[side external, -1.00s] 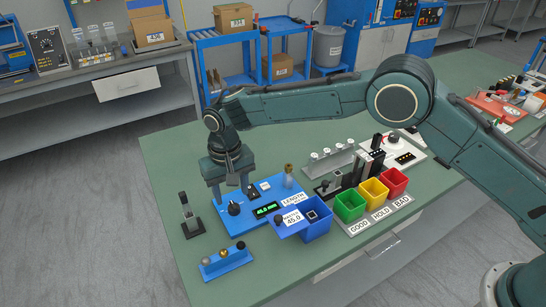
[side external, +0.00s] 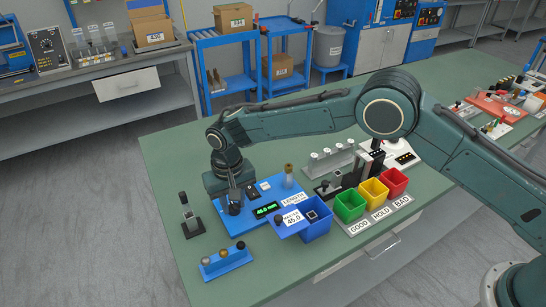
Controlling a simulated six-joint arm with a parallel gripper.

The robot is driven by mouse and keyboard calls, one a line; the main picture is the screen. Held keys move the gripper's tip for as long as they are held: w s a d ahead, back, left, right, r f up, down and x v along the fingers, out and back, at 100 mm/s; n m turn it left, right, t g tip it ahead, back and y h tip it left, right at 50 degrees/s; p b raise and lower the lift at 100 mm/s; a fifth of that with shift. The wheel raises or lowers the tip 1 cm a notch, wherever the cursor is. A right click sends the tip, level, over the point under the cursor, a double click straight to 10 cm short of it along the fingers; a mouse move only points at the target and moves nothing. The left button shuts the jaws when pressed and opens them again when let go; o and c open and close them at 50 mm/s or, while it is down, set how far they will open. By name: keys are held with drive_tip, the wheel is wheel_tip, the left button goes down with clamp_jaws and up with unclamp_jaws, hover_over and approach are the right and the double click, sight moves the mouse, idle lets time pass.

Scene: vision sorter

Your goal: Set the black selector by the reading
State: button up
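A black knob (side external: 235,209) stands on the left end of the blue LENGTH panel (side external: 262,189). My gripper (side external: 234,200) points down right at this knob, and its fingers partly cover it. Whether the fingers are closed on the knob or only beside it cannot be told. The panel's display (side external: 267,209) is lit green; its digits are small, perhaps 46.0 mm. A label (side external: 293,218) near it reads 45.0. Another dark knob (side external: 394,137) sits on a white panel at the back right.
A blue bin (side external: 317,229) stands right of the panel, then green (side external: 349,207), yellow (side external: 374,191) and red (side external: 397,181) bins marked GOOD, HOLD and BAD. A dark stand (side external: 191,226) is at the left.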

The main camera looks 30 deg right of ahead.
sight(233, 205)
drive_tip(key=shift+n, duration=0.3)
drive_tip(key=n, duration=1.1)
idle(0.4)
drive_tip(key=shift+n, duration=0.3)
drive_tip(key=o, duration=1)
drive_tip(key=shift+r, duration=0.1)
wheel_tip(233, 205, up, 14)
drive_tip(key=shift+f, duration=0.15)
idle(0.4)
